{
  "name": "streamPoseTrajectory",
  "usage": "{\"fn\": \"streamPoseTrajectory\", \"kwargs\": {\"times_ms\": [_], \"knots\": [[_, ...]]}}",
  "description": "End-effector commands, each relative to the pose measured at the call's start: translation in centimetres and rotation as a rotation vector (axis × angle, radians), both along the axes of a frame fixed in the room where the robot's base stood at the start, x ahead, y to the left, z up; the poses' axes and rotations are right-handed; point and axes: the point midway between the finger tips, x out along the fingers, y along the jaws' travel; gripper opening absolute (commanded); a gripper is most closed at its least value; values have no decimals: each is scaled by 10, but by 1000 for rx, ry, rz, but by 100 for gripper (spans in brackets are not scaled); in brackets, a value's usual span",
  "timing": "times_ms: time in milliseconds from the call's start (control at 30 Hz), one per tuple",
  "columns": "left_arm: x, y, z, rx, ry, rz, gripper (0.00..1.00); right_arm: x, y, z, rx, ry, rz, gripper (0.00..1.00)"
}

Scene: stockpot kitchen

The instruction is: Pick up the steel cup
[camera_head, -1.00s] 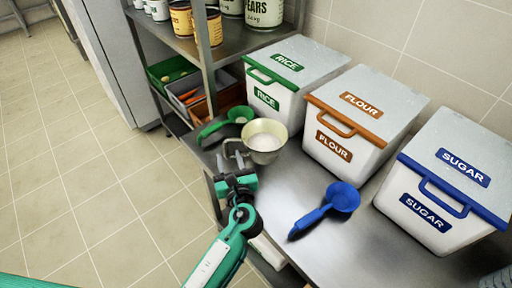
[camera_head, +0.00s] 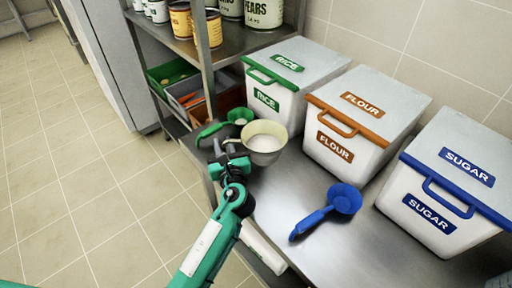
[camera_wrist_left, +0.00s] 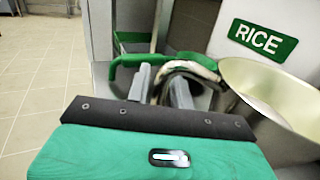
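The steel cup (camera_head: 265,145) stands upright on the steel counter, in front of the rice bin, with pale contents inside. Its body also shows at the right of the left wrist view (camera_wrist_left: 275,85), with its handle (camera_wrist_left: 195,67) turned toward my gripper. My left gripper (camera_head: 224,150) is at the handle side of the cup. In the left wrist view its two grey fingers (camera_wrist_left: 161,88) stand apart, with part of the handle showing between and behind them. I cannot tell whether they touch it. My right gripper is not in view.
A green scoop (camera_head: 238,117) lies just behind the cup. A blue scoop (camera_head: 343,198) lies on the counter (camera_head: 295,180) to the right. The rice bin (camera_head: 268,99), flour bin (camera_head: 340,150) and sugar bin (camera_head: 425,215) line the wall. A shelf post (camera_head: 206,60) rises behind.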

Motion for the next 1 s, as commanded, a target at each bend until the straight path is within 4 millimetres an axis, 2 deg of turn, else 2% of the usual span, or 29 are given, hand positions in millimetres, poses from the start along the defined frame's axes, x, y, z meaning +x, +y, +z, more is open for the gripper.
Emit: {"fn": "streamPoseTrajectory", "kwargs": {"times_ms": [33,100,500,667,733,867,1000], "knots": [[0,0,0,0,0,0,12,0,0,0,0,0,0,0],[0,0,0,0,0,0,0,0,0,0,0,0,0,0],[0,0,2,-2,-3,0,0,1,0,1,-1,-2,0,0],[0,0,11,-2,-5,0,0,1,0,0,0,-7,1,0],[0,0,17,-3,-5,0,0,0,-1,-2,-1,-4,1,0],[0,0,38,-4,-7,0,0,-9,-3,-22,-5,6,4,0],[0,0,72,-5,-9,0,0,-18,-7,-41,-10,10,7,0]]}}
